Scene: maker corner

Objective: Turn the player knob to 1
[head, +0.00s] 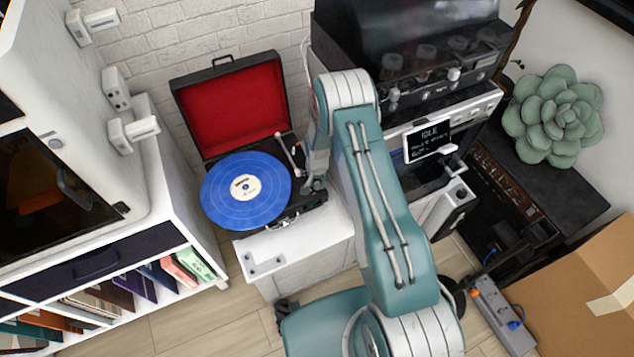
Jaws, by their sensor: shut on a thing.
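The record player (299,201) is an open black case with a red-lined lid (233,105) on a white cabinet. A blue record (231,204) with a pale label lies on its platter. The tonearm (287,150) is to the right of the record. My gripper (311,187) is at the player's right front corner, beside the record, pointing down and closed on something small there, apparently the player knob. The knob is hidden by my gripper, and its setting and number markings cannot be read.
My arm passes in front of a machine with an "IDLE" screen (428,141). A green succulent (553,115) and cardboard box (585,285) are at right. A white shelf unit (177,215) stands close at left.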

